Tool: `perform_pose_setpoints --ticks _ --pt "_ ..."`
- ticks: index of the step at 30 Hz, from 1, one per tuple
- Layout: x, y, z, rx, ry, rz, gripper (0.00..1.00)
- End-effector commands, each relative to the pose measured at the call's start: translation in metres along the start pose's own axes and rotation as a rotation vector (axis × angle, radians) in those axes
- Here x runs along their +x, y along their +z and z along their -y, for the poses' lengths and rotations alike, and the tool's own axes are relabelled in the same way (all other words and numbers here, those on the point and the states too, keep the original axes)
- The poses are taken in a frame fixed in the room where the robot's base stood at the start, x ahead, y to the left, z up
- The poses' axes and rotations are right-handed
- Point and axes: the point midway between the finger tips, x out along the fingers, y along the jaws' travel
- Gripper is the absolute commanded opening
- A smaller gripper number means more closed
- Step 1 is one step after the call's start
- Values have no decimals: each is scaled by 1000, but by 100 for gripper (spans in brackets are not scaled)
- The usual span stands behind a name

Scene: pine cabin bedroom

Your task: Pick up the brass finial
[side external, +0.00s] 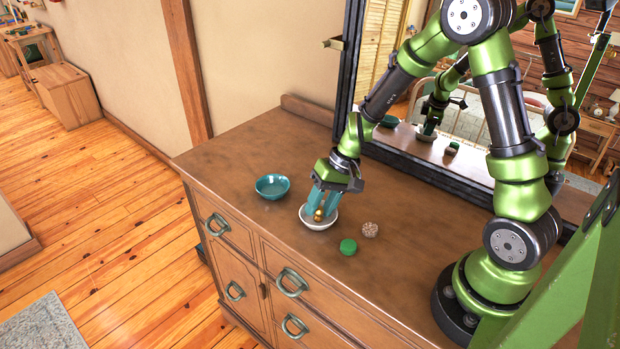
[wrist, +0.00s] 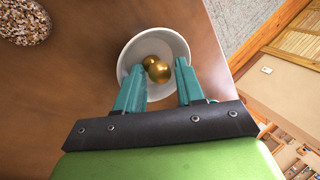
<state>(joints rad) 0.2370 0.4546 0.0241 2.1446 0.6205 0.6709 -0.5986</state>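The brass finial (wrist: 159,72), shiny gold with two rounded lobes, lies in a white bowl (wrist: 178,43). In the side view the finial (side external: 319,215) shows low between my fingers, inside the white bowl (side external: 318,225) near the dresser's front edge. My gripper (side external: 320,208) points down into the bowl with its teal fingers apart. In the wrist view my gripper (wrist: 159,66) is open, with one fingertip on each side of the finial and a visible gap to both. The bowl's near rim is partly hidden behind the fingers.
On the wooden dresser top (side external: 235,157), a teal bowl (side external: 272,187) stands left of the white bowl. A green round object (side external: 348,247) and a speckled round object (side external: 370,230) sit to its right. A dark-framed mirror (side external: 440,150) stands behind. The dresser's left end is clear.

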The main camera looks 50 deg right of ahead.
Motion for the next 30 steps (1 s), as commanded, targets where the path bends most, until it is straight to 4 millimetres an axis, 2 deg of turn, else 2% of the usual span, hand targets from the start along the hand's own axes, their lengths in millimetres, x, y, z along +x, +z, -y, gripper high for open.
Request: perform_pose_setpoints --ticks 5,12,13,20,23,30 --pt "0 0 0 -1 0 -1 38" --pt "0 0 0 0 0 -1 2" --pt "0 0 0 0 0 -1 0" --pt "-1 0 0 0 0 -1 0" --pt "-7 -1 3 -2 0 -4 0" --pt "-49 -1 22 -5 -1 -7 0"
